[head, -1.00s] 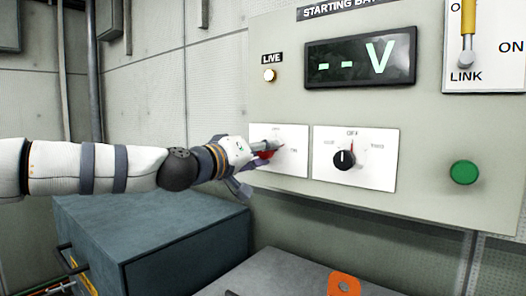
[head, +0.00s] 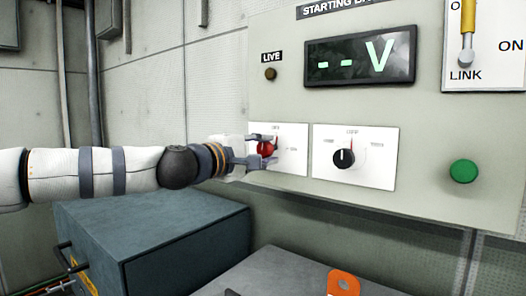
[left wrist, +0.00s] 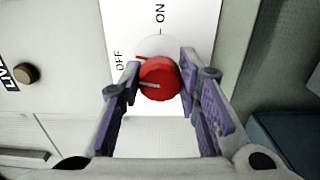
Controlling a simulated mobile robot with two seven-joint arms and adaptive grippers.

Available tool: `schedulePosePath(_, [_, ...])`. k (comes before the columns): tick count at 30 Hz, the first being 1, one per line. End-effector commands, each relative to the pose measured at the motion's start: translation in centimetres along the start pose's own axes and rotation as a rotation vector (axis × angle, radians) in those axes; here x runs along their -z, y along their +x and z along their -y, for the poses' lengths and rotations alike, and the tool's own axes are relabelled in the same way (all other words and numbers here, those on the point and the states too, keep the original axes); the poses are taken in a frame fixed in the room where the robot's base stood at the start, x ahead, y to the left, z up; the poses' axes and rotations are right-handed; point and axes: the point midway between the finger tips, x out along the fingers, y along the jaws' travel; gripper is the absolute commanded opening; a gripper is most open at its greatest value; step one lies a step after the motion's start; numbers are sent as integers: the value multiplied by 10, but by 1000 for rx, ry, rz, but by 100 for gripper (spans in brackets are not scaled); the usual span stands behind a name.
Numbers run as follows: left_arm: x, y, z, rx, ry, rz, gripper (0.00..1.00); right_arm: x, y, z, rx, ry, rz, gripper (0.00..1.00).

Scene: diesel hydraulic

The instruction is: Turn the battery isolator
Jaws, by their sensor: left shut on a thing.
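The red isolator knob (head: 267,149) sits on a white plate (head: 296,160) marked OFF and ON, at the panel's lower left. My left gripper (head: 268,148) is shut on it, one finger above and one below in the head view. In the left wrist view the knob (left wrist: 159,78) lies between the purple-padded fingertips (left wrist: 159,68). A pale mark on the knob's face points to the picture's left, on the side of the OFF label. ON stands at the top there. My right gripper is not in view.
The LIVE lamp (head: 270,74) is dark. The display (head: 361,57) reads "--V". A black selector knob (head: 344,158) is to the right, then a green button (head: 464,172). A grey-blue box (head: 150,235) stands below the arm.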

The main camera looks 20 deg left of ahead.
Motion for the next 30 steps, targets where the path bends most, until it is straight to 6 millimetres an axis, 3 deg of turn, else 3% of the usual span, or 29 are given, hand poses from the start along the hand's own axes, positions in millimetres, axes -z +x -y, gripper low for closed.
schedulePosePath(12, [-1, 0, 1, 2, -175, 2, 3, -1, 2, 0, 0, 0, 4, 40])
schedulePosePath(29, [-1, 0, 1, 2, -202, 2, 3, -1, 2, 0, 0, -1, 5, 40])
schedulePosePath(30, [-1, 0, 1, 2, -202, 2, 35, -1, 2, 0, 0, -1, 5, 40])
